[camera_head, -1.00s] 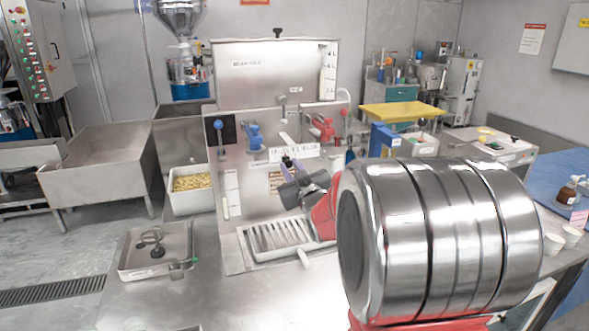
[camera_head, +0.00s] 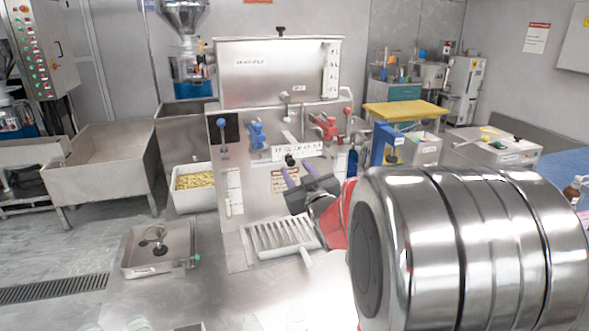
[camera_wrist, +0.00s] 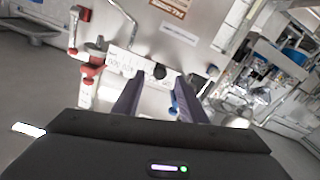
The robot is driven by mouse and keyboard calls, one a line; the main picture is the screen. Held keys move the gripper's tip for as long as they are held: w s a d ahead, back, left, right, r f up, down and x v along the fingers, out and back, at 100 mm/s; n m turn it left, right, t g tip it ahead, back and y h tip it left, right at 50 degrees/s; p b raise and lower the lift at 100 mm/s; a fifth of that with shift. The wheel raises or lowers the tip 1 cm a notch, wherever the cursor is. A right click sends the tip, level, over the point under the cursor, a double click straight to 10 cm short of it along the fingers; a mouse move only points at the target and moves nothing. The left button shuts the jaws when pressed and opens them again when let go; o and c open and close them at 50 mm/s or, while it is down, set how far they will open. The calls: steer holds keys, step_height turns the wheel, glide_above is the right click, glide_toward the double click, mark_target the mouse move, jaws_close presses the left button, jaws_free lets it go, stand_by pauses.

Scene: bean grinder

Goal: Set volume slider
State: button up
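The volume slider is a small black knob (camera_head: 290,159) on a white scale strip (camera_head: 305,150) on the front of the steel machine. In the wrist view the knob (camera_wrist: 160,71) stands out against the strip (camera_wrist: 122,63), whose markings are too blurred to read. My gripper (camera_head: 288,175) is just below the knob in the head view. Its two purple fingers are apart and empty. In the wrist view my gripper (camera_wrist: 158,80) has the knob between its fingertips in the picture. I see no contact, and the depth gap is hard to judge.
A blue valve (camera_head: 256,135) and a red valve (camera_head: 327,127) sit above the strip. A slotted drip tray (camera_head: 265,240) is below my gripper. A shallow steel tray (camera_head: 165,262) lies left on the bench. My arm hides the right of the bench.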

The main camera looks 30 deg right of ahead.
steer(key=v, duration=1.1)
stand_by(0.3)
steer(key=s+d+f+m+g+h, duration=0.1)
steer(key=s+d+f+g, duration=0.15)
steer(key=f, duration=0.25)
steer(key=s+d+f+m+g, duration=0.1)
steer(key=f+g, duration=0.2)
steer(key=f, duration=0.1)
steer(key=s+a+f+m+g, duration=0.2)
steer(key=s+a+f+g, duration=0.15)
steer(key=s+f, duration=0.2)
steer(key=s+a+r+n+g+y, duration=0.1)
steer(key=s+a, duration=0.4)
steer(key=a, duration=0.6)
steer(key=s+a+r+n+g+y, duration=0.1)
steer(key=s+a+r+n+y, duration=0.2)
steer(key=a, duration=0.9)
steer(key=s+r+y, duration=0.1)
steer(key=s, duration=0.1)
steer(key=shift+s+r+g+y, duration=0.3)
steer(key=shift+r+g, duration=0.05)
steer(key=shift+g, duration=0.05)
